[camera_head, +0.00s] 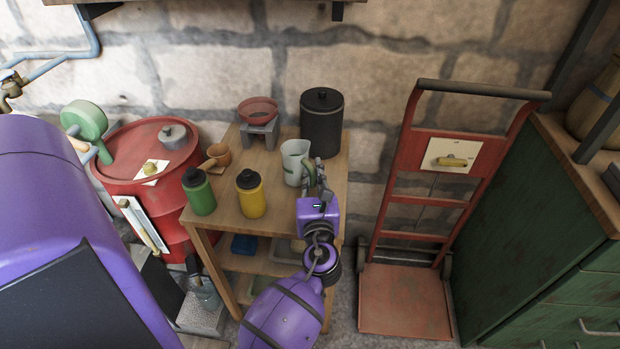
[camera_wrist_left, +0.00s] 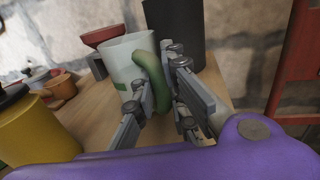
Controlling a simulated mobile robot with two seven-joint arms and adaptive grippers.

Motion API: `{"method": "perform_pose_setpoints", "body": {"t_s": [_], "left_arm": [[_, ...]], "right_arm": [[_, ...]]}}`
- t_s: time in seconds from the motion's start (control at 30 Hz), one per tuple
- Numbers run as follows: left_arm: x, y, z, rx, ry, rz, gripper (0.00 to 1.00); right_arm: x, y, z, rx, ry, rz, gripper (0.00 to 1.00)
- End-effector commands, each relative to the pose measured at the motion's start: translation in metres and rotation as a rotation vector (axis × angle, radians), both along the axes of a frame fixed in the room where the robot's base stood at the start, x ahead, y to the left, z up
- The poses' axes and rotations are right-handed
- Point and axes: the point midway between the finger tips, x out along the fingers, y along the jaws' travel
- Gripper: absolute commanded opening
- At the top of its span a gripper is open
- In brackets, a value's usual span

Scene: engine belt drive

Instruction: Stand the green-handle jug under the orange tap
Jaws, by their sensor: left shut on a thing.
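The green-handle jug (camera_head: 293,158) is a pale cup-like vessel with a green band, upright at the table's right side, where it seems to stand on the top. It also shows in the left wrist view (camera_wrist_left: 122,62), its green handle (camera_wrist_left: 153,75) facing me. My left gripper (camera_head: 317,172) is at the handle, with its fingers (camera_wrist_left: 160,108) shut on it from both sides. My right gripper is not in view. I cannot make out an orange tap; a dull brass tap (camera_head: 10,88) on blue pipes shows at the far left.
On the wooden table (camera_head: 230,222) are a green bottle (camera_head: 199,193), a yellow bottle (camera_head: 250,196), a brown cup (camera_head: 219,154), a red bowl on a grey stand (camera_head: 258,112) and a black canister (camera_head: 321,122). A red drum (camera_head: 125,150) stands left, a red hand truck (camera_head: 405,300) right.

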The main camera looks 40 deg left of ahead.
Motion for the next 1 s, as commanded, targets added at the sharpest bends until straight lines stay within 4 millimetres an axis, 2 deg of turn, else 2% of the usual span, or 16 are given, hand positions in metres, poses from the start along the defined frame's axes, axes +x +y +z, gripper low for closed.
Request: {"method": "perform_pose_setpoints", "body": {"t_s": [0.07, 0.3, 0.5, 0.53, 0.67, 1.0], "left_arm": [[-0.001, -0.005, -0.007, -0.001, 0.000, 0.000, 0.00], [0.000, -0.006, -0.004, 0.000, -0.003, 0.001, 0.00], [-0.001, -0.006, -0.009, 0.000, -0.001, 0.001, 0.00], [-0.001, -0.006, -0.008, -0.001, -0.001, 0.001, 0.15], [-0.001, -0.006, -0.008, 0.000, -0.001, 0.001, 0.31], [-0.001, -0.006, -0.005, -0.001, -0.002, 0.001, 0.31]], "right_arm": [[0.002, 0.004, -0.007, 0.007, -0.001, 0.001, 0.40], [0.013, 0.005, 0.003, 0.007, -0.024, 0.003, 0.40], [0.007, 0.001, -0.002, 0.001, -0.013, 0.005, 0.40], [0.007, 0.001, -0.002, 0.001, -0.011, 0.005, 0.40], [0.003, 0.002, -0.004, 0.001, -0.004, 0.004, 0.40], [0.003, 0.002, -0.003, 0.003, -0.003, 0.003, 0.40]]}}
